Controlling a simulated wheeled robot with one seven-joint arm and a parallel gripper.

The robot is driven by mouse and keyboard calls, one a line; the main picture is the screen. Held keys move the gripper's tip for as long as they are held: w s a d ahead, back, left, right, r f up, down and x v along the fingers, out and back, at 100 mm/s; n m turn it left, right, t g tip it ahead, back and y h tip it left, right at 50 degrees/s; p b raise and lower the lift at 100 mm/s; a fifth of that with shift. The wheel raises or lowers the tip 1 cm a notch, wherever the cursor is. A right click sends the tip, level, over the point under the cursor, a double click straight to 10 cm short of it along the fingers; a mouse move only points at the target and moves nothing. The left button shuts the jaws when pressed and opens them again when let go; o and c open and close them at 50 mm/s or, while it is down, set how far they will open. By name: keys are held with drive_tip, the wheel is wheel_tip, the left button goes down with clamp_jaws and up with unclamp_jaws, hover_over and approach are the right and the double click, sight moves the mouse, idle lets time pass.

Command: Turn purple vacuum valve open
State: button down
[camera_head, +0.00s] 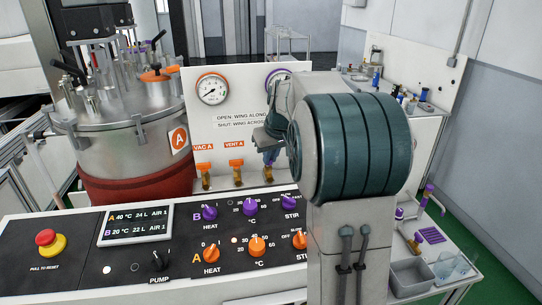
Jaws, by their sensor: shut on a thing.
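A purple valve (271,158) with a brass body sits on the white panel (222,119), right of the two orange valves. Its label is hidden behind my arm. My gripper (270,147) is at this valve, shut on its purple wing from above. The gripper and arm cover much of the wing, so its exact angle is hard to tell. The panel text reads open with the wing along, shut with the wing across. A purple-rimmed gauge (277,75) above is partly hidden by my arm.
Orange valves VAC A (204,168) and VENT A (237,166) stand close on the left. Purple and orange knobs fill the black console (185,272) in front, with a red stop button (45,237). A steel vessel (125,150) stands left. My arm hides the panel's right part.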

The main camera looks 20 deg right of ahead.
drive_tip(key=shift+a+f, duration=0.1)
drive_tip(key=shift+f, duration=0.05)
drive_tip(key=shift+a+f+m+h, duration=0.15)
drive_tip(key=shift+m+h, duration=0.35)
drive_tip(key=shift+m, duration=0.9)
drive_tip(key=c, duration=1.5)
unclamp_jaws()
drive_tip(key=shift+s+r+b, duration=0.15)
drive_tip(key=shift+r+b, duration=0.15)
drive_tip(key=shift+r, duration=0.4)
drive_tip(key=b+v, duration=0.1)
drive_tip(key=v, duration=1.1)
drive_tip(key=shift+r, duration=0.25)
